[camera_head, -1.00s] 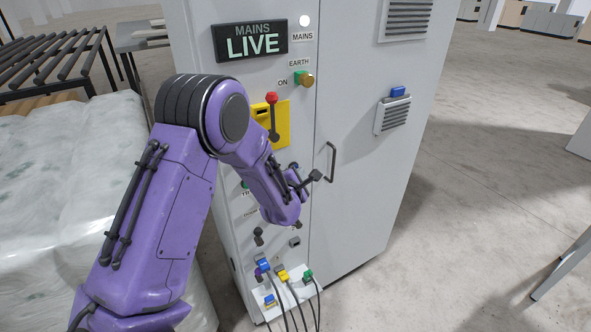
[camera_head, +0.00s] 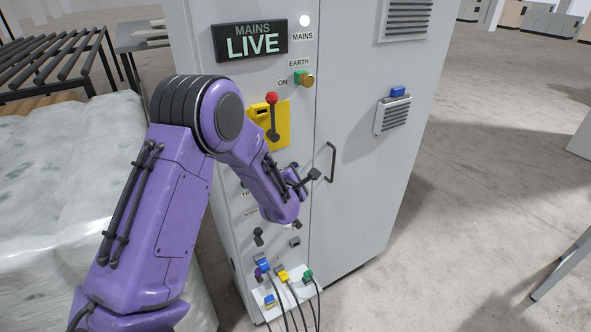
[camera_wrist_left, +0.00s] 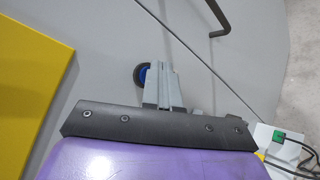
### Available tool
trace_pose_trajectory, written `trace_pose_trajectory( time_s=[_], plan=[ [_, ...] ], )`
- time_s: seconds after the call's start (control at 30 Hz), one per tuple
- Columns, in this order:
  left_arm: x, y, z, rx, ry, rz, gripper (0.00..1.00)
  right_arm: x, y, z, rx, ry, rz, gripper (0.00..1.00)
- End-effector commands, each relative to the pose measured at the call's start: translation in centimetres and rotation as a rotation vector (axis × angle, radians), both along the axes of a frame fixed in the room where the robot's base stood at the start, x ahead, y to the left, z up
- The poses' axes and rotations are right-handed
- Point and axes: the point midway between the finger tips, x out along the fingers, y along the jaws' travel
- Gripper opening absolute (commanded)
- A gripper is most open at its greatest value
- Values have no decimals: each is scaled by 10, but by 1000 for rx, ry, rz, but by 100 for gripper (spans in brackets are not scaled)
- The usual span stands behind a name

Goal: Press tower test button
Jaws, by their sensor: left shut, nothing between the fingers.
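A blue round button (camera_wrist_left: 140,76) with a black ring shows on the grey cabinet face in the left wrist view. It is just left of my left gripper (camera_wrist_left: 162,70), whose grey fingers are shut with nothing between them. I cannot tell whether the fingertips touch the button or the panel. Labels beside the wrist are partly covered, so I cannot read which button is which. My right gripper is not in view.
Cables hang from coloured plugs (camera_head: 284,275) below. Wrapped bales (camera_head: 60,200) stand left; open floor is right.

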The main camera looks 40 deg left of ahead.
Motion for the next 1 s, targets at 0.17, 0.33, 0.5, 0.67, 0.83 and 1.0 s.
trace_pose_trajectory(
  time_s=[0.17,0.33,0.5,0.67,0.83,1.0],
  plan=[
    [-4,-9,0,0,1,-1,0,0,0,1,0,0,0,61],
    [-6,-14,0,0,0,0,0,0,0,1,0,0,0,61],
    [-6,-14,0,0,0,0,0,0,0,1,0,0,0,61],
    [-9,-22,0,-1,1,-2,0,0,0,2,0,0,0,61],
    [-16,-37,0,-1,1,-1,0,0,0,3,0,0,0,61],
    [-22,-53,0,-1,1,-2,0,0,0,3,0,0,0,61]
  ],
)
